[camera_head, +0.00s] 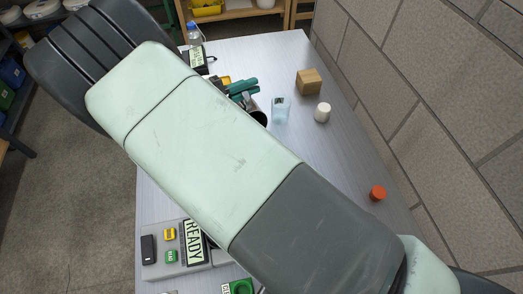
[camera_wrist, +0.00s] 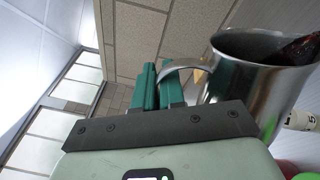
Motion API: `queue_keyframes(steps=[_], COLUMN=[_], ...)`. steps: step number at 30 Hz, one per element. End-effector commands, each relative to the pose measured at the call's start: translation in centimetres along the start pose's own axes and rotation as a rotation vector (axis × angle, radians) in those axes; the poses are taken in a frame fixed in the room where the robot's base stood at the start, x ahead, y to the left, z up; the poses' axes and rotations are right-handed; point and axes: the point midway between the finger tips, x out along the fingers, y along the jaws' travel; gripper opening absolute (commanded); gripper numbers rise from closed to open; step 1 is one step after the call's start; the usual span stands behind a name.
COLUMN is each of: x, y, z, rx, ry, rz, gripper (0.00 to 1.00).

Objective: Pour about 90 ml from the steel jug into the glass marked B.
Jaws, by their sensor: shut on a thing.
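My gripper has teal fingers (camera_head: 243,88) and is shut on the handle of the steel jug (camera_head: 259,115). In the wrist view the shiny jug (camera_wrist: 262,88) stands to the right of the fingers (camera_wrist: 158,85), with something dark red at its right lip. In the head view my arm hides most of the jug; its dark mouth shows beside the arm. A clear glass (camera_head: 281,111) with a pale blue tint stands just right of the jug. I cannot read a letter on it, and I see no clear stream between them.
A wooden block (camera_head: 308,82) and a small white cylinder (camera_head: 322,112) stand near the glass. An orange-red cap-like thing (camera_head: 377,193) lies near the right edge. A READY sign (camera_head: 193,242) is at the lower left. A block wall (camera_head: 430,90) borders the table's right side.

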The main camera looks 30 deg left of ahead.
Motion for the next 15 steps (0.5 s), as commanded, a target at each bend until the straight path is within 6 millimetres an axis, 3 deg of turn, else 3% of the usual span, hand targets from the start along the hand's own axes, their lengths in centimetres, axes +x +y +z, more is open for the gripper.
queue_keyframes(steps=[15], x=[0.0], y=[-0.11], z=[0.27], rx=[0.032], ry=[-0.002], rz=[0.001], gripper=[0.0])
